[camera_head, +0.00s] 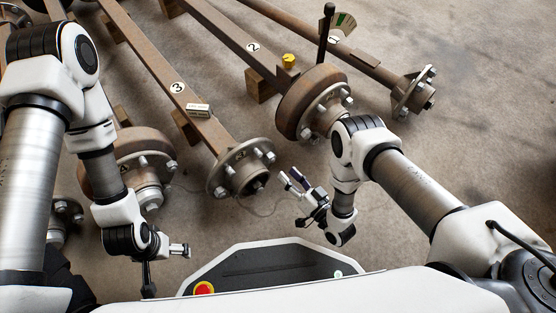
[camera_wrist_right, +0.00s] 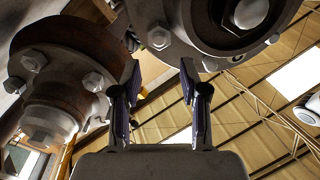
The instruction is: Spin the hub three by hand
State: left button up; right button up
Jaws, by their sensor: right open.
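Hub three (camera_head: 243,168) is a grey flange with bolts at the near end of the brown axle marked 3 (camera_head: 195,115). My right gripper (camera_head: 290,177) is open and empty just right of the hub, fingers pointing toward the axles. In the right wrist view, a grey bolted flange that appears to be hub three (camera_wrist_right: 192,20) fills the top, near the open fingertips (camera_wrist_right: 160,70). Contact cannot be told there. My left gripper (camera_head: 168,262) is low at the left, apart from hub three; its opening is unclear.
The drum hub of axle 2 (camera_head: 308,100) is close right of hub three; a rusty drum hub (camera_wrist_right: 60,80) fills the wrist view's left. Another drum hub (camera_head: 137,163) is to the left. A small box (camera_head: 199,110) lies on axle 3. Floor (camera_head: 410,130) is clear toward the right.

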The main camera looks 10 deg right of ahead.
aim_at(273, 158)
jog(key=b+x, duration=0.3)
jog(key=x, duration=0.3)
jog(key=shift+w+a+f, duration=0.2)
jog(key=shift+w, duration=0.15)
jog(key=shift+w+a+r, duration=0.15)
jog(key=shift+w+a, duration=0.05)
jog(key=shift+w, duration=0.2)
jog(key=shift+r, duration=0.1)
grip_shut()
